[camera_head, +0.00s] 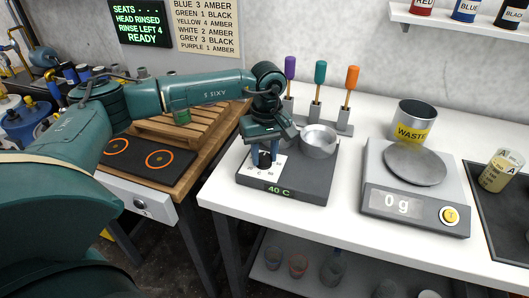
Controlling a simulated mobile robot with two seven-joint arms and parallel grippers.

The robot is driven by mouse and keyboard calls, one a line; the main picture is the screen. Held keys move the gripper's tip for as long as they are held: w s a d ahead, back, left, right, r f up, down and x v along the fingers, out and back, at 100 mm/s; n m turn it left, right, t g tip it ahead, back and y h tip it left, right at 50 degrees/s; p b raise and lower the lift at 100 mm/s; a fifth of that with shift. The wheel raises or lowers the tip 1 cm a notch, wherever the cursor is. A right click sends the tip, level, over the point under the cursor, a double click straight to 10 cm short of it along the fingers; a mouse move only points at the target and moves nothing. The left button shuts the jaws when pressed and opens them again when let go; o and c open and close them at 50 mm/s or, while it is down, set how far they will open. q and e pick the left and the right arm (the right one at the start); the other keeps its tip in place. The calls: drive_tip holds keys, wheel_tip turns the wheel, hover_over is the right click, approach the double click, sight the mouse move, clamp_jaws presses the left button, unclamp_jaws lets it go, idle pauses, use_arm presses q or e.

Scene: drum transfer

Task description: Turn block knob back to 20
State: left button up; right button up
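The block (310,186) is a dark grey heating unit on the white bench, with a green display (279,190) reading 40 C. Its dark knob (265,160) sits on a white dial plate (256,170) at the front left of its top. My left gripper (265,158) points down over the dial, its two blue fingers on either side of the knob. I cannot tell whether they press on it. The knob's pointer is hidden or too small to read. A metal pan (319,141) stands on the block's right part. My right gripper is not in view.
Screwdriver-like tools with purple, teal and orange handles (320,73) stand behind the block. A scale (415,200) reading 0 g and a WASTE bin (413,125) are to the right. A wooden rack (190,125) lies left, beyond a gap between benches.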

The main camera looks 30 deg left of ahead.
use_arm(q)
drive_tip(key=c, duration=0.5)
drive_tip(key=shift+o, duration=0.2)
drive_tip(key=shift+n, duration=0.3)
